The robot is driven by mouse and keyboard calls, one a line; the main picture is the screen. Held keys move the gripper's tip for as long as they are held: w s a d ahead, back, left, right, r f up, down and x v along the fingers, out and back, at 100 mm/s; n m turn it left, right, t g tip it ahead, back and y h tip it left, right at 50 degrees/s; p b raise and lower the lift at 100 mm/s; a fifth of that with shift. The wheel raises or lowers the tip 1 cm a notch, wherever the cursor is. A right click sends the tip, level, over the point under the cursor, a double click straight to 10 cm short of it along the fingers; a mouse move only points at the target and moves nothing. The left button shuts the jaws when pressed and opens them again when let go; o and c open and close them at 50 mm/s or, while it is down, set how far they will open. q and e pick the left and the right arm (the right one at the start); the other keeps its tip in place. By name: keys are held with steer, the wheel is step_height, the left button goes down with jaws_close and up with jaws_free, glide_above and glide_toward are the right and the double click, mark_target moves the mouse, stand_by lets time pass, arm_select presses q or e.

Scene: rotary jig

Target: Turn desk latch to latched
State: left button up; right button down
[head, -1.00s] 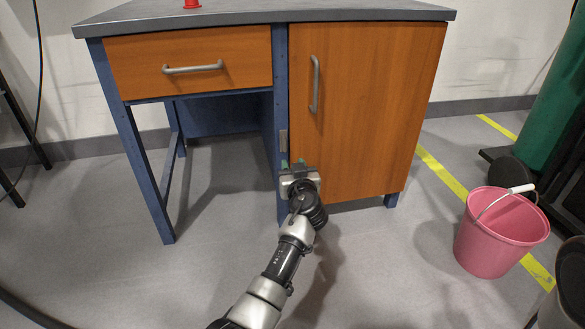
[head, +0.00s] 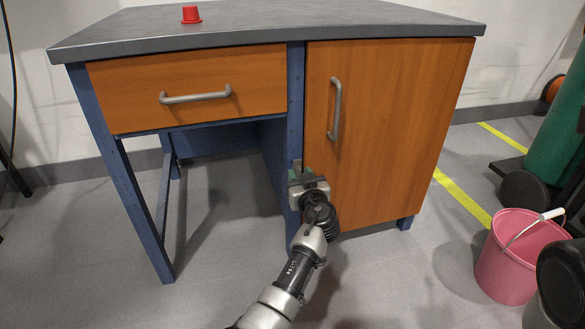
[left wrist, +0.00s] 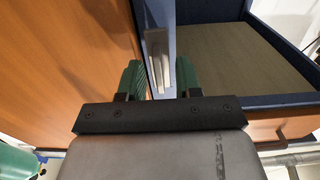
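The desk (head: 270,29) has a grey top, blue frame, an orange drawer (head: 255,75) and an orange cabinet door (head: 390,130), both closed. The desk latch (left wrist: 158,62) is a small grey metal piece on the blue post beside the door. In the head view the latch (head: 297,164) is mostly hidden by my gripper. My left gripper (head: 306,175) is at the post, low beside the door edge. In the left wrist view its green fingers (left wrist: 158,80) are apart, with the latch showing ahead in the gap, not visibly gripped. My right gripper is not in view.
A red cup-like object (head: 191,14) stands on the desk top. A pink bucket (head: 515,265) stands on the floor at right, near a green cylinder (head: 560,125). The space under the drawer is open, and the floor before the desk is clear.

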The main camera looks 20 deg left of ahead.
arm_select(q)
steer(key=shift+w, duration=0.1)
jaws_close()
